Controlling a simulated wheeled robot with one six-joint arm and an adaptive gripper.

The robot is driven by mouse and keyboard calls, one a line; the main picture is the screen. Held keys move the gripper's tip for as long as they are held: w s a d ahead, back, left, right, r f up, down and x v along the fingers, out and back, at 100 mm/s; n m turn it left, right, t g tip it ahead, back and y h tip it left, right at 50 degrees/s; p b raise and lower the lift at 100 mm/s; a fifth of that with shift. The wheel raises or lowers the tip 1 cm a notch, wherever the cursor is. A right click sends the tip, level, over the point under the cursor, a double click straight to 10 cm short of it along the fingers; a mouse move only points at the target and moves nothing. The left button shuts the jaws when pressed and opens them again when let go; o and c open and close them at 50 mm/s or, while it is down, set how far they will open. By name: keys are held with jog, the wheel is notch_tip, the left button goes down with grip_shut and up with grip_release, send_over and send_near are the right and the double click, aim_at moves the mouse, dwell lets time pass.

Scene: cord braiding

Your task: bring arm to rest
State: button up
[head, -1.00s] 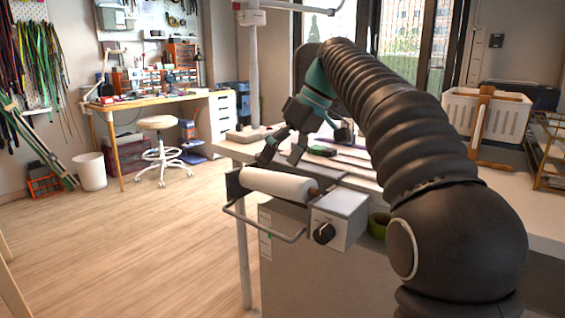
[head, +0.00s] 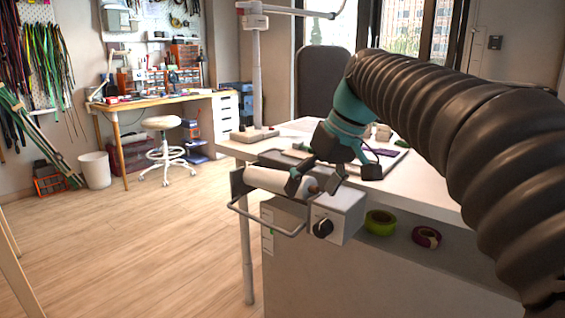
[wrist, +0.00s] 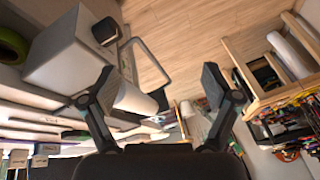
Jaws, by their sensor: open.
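My gripper (head: 316,187) is at the near edge of the white table (head: 424,185) in the head view, with its fingers pointing down. Its fingers overlap the right end of a white roller (head: 270,182) in the picture; I cannot tell whether they touch it. In the wrist view my gripper (wrist: 160,88) has its two fingers wide apart, with nothing held between them. The white roller (wrist: 135,99) shows beside the left finger there. The roller's grey box (head: 338,214) with a black knob is at its right end. My dark ribbed arm covers the table's right side.
A green tape roll (head: 380,222) and a purple tape roll (head: 427,237) sit below the tabletop. A metal bar (head: 262,219) juts out in front of the roller. A dark chair (head: 322,82) stands behind the table. Open wooden floor lies to the left.

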jog(key=s+d+f+m+t+h+p, duration=0.1)
jog(key=s+d+f+m+h, duration=0.1)
jog(key=s+d+f, duration=0.3)
jog(key=s+d+f+m+t+h+p, duration=0.1)
jog(key=s+d+f, duration=0.4)
jog(key=s+f, duration=0.6)
jog(key=s+m+t+h, duration=0.1)
jog(key=s+m, duration=0.1)
jog(key=s, duration=0.2)
jog(key=shift+s+f+m, duration=0.2)
jog(key=shift+f+m, duration=0.15)
jog(key=shift+m, duration=0.05)
